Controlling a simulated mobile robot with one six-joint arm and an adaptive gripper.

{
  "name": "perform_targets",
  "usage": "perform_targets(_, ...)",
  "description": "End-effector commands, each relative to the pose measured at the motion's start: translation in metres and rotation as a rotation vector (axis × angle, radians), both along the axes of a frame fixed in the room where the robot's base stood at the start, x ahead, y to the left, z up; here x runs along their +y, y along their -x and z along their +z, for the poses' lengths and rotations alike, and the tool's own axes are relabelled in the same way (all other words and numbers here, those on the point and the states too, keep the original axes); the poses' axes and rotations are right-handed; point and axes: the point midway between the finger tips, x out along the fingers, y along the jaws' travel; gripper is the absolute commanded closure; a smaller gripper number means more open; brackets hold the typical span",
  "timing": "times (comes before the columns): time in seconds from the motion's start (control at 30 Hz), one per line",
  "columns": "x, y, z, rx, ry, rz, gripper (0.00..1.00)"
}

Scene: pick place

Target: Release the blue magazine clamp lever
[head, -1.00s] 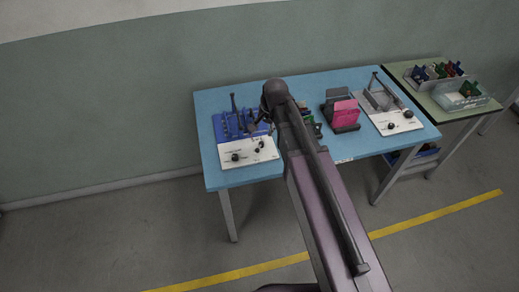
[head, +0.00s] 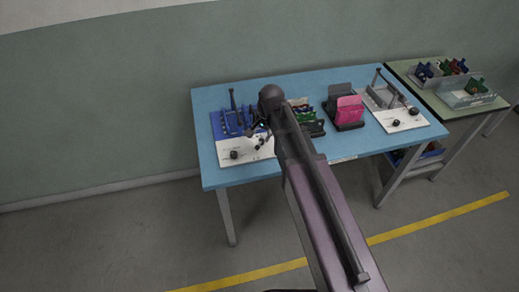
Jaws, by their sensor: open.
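The blue magazine (head: 218,123) stands on a white base plate (head: 222,153) at the left end of the blue table. A dark clamp lever (head: 233,100) sticks up, close to upright, from the blue part. A black knob (head: 234,155) sits on the front of the white plate. My gripper (head: 258,133) is over the right side of this fixture, partly hidden by my arm. It is open and appears empty. Whether its fingers touch the fixture cannot be told at this size.
To the right on the blue table (head: 345,147) are green and black parts (head: 308,118), a dark holder with a pink block (head: 349,109), and a second white fixture (head: 402,119). A green side table (head: 405,69) holds clear bins (head: 470,99). The table's front left is clear.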

Motion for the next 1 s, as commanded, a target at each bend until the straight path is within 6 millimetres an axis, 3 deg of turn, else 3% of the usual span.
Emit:
perform_targets(0.6, 0.008, -0.005, -0.052, 0.0, 0.0, -0.001, 0.36)
perform_targets(1.0, 0.011, -0.007, -0.069, 0.0, 0.0, -0.001, 0.36)
